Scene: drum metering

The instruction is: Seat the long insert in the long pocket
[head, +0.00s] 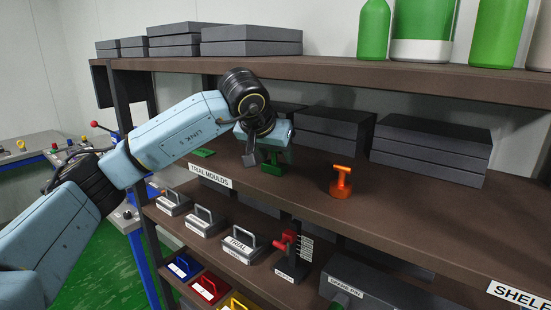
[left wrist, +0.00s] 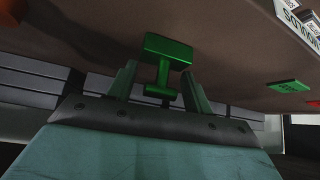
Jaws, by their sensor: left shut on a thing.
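My left gripper (head: 262,158) is shut on a green T-shaped insert (head: 271,168) at the brown middle shelf. In the left wrist view the green insert (left wrist: 168,49) sits between the two fingers, its wide end outward. I cannot tell whether it touches the shelf. An orange insert (head: 341,182) with a bar handle stands upright on the same shelf to the right. A flat green plate (head: 203,153) lies to the left, behind my arm; it shows at the right in the left wrist view (left wrist: 288,87). I cannot make out a long pocket. My right gripper is not in view.
Stacks of dark boxes (head: 430,152) stand at the back of the middle shelf. Below are grey handled moulds (head: 240,246) and a stand with a red lever (head: 287,243). The upper shelf (head: 350,70) overhangs. Bare shelf lies between the green and orange inserts.

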